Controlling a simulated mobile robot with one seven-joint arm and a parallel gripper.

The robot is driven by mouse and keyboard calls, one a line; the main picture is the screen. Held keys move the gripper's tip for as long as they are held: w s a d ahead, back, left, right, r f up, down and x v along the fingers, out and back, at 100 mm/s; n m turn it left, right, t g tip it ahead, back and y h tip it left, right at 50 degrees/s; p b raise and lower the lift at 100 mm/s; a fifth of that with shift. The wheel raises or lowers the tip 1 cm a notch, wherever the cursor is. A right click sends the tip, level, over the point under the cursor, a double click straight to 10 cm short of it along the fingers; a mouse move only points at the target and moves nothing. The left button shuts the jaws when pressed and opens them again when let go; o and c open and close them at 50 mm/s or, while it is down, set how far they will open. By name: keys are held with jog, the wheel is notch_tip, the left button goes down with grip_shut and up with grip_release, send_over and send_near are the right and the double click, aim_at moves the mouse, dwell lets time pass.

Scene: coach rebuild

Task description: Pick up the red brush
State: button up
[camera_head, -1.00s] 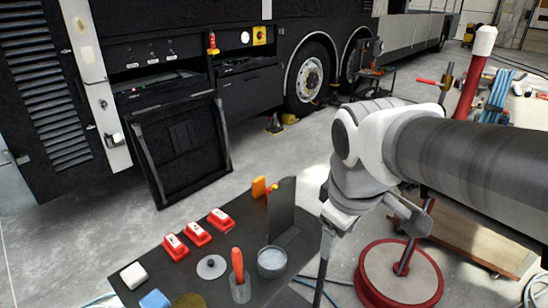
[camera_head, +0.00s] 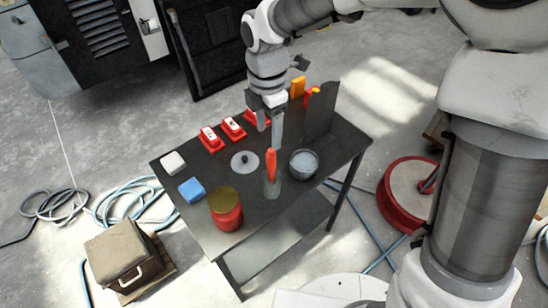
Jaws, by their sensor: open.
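The red brush (camera_head: 271,163) stands upright, handle up, in a clear glass jar (camera_head: 271,186) near the front middle of the dark table (camera_head: 238,232). Its lower end is inside the jar and hard to make out. My gripper (camera_head: 269,136) is open and empty, pointing down from above. In the picture its fingertips are just above the top of the brush handle. I cannot tell the exact gap in depth.
A grey bowl (camera_head: 303,163) stands close to the right of the jar, and a round disc with a knob (camera_head: 244,161) to the left. A red can (camera_head: 226,211), blue sponge (camera_head: 192,189), white block (camera_head: 173,163) and several red boxes (camera_head: 211,138) share the table. An upright dark panel (camera_head: 321,110) rises at right.

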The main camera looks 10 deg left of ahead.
aim_at(269, 152)
notch_tip(269, 152, down, 8)
jog(key=shift+r, duration=0.15)
jog(key=shift+w+d+f+b, duration=0.1)
jog(key=shift+d+f+b, duration=0.1)
jog(key=shift+f, duration=1.2)
jog(key=shift+w+d+f+b, duration=0.1)
jog(key=shift+f+b, duration=0.1)
jog(key=shift+f, duration=1.15)
grip_shut()
